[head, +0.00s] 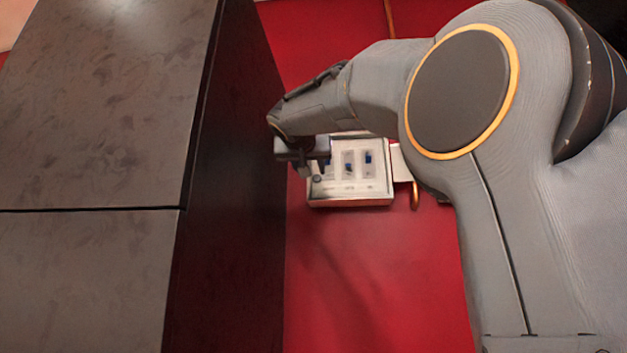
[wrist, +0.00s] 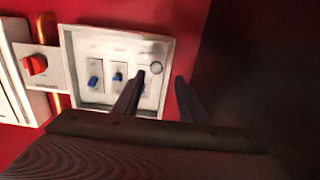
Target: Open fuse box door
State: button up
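The fuse box (head: 350,201) is a shallow pale box on the red wall, with several blue switches visible on its front. It also shows in the wrist view (wrist: 73,45). A small round knob (wrist: 157,69) sits near its right edge in the wrist view. I cannot tell whether a clear door covers the switches. My gripper (head: 305,165) is in front of the box's left part in the head view, hiding some of it. In the wrist view my gripper (wrist: 160,76) has its two fingers apart, with the knob seen between the tips. Contact cannot be made out.
A tall dark cabinet (head: 95,110) stands left of my gripper in the head view, close to it. A pale panel with a red rotary switch (wrist: 36,64) is beside the fuse box in the wrist view. Copper-coloured pipes (head: 414,195) run along the red wall.

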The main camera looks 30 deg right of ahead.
aim_at(317, 178)
jog(key=p+x, duration=0.1)
jog(key=x, duration=0.2)
jog(key=p+x, duration=0.2)
jog(key=x, duration=0.2)
jog(key=shift+s+d+r, duration=0.25)
jog(key=shift+s+d, duration=0.05)
jog(key=shift+d, duration=0.05)
jog(key=shift+w+d+f+p, duration=0.1)
jog(key=shift+w+d+p, duration=0.15)
jog(key=shift+w+p, duration=0.2)
grip_shut()
